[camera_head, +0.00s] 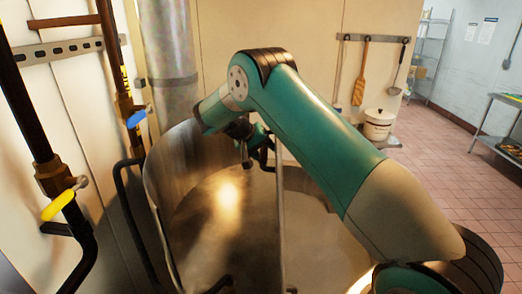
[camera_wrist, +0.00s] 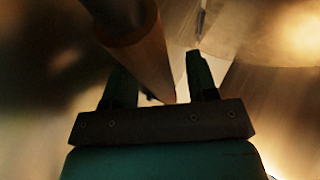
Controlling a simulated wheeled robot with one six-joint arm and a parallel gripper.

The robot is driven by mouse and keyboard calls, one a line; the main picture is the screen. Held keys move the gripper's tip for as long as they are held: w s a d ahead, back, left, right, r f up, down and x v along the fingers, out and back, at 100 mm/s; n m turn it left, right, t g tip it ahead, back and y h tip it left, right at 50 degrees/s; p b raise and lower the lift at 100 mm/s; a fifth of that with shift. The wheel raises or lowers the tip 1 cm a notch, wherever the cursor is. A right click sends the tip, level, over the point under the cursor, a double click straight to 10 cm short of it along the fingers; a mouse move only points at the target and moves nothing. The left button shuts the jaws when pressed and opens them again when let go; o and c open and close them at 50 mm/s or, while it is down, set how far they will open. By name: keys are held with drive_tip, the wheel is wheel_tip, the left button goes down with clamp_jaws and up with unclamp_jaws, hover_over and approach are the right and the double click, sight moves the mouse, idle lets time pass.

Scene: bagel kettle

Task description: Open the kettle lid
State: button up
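The large metal kettle (camera_head: 172,180) stands in front of me, its curved shiny wall rising at the left and back. Inside that wall is a broad metal surface (camera_head: 228,225) with a bright reflection; I cannot tell whether it is the lid or the kettle's inside. A thin upright metal rod (camera_head: 280,215) crosses in front of it. My gripper (camera_head: 256,148) is above the kettle near its back, partly hidden by my arm. In the wrist view my gripper (camera_wrist: 160,78) has its fingers apart. A brown, blurred bar (camera_wrist: 145,60) slants down between them, with a gap to the right finger.
Dark pipes with a yellow valve handle (camera_head: 58,205) and a blue one (camera_head: 136,119) stand close on the left. A white bucket (camera_head: 378,124) and hanging paddles (camera_head: 361,75) are at the back wall. The tiled floor (camera_head: 440,160) at right is open.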

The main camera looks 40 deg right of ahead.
drive_tip(key=shift+w+a+r, duration=0.15)
drive_tip(key=shift+a+r, duration=0.1)
drive_tip(key=shift+r, duration=0.05)
drive_tip(key=p+v, duration=0.4)
drive_tip(key=v, duration=1.2)
drive_tip(key=shift+a+r, duration=0.25)
drive_tip(key=shift+b, duration=0.3)
drive_tip(key=s+a+f+n+y+b, duration=0.4)
drive_tip(key=s+a+b, duration=0.2)
drive_tip(key=s, duration=0.6)
drive_tip(key=s+a+f+n+y+b, duration=0.4)
drive_tip(key=s+a+f+n+b, duration=0.1)
drive_tip(key=s, duration=0.8)
drive_tip(key=s+a+f+n+y+b, duration=0.4)
drive_tip(key=s+a+b, duration=0.3)
drive_tip(key=s, duration=0.6)
drive_tip(key=shift+a+f+t+b, duration=0.15)
drive_tip(key=shift+f+t+b, duration=0.15)
drive_tip(key=shift+f+b, duration=0.35)
